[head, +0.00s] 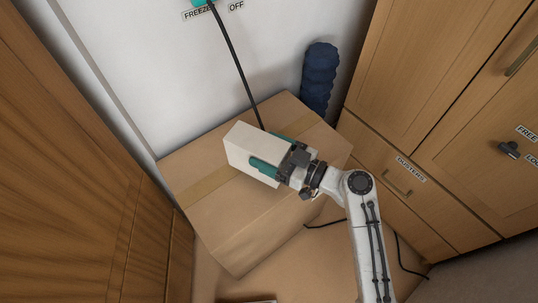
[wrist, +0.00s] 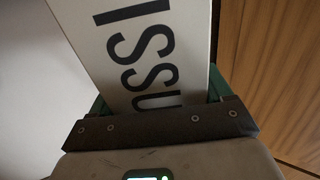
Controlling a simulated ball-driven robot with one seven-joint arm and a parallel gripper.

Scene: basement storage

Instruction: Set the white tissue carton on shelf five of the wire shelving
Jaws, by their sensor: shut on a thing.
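The white tissue carton (head: 247,147) is a plain pale box in the head view. In the wrist view the carton (wrist: 185,55) fills the middle and shows large black letters, partly cut off, reading "ISSU". My gripper (head: 266,168) is shut on it, with a green finger along its near side; the green fingers also show at both sides of it in the wrist view (wrist: 158,105). The carton appears over the top of a large cardboard box; I cannot tell whether it touches it. No wire shelving shows in either view.
The large taped cardboard box (head: 225,215) stands against the white wall (head: 150,60). A dark blue ribbed roll (head: 319,78) stands behind it. Wooden cabinets with labels (head: 420,130) close off the right, and a wooden panel (head: 75,170) the left. A black cable (head: 235,60) hangs down the wall.

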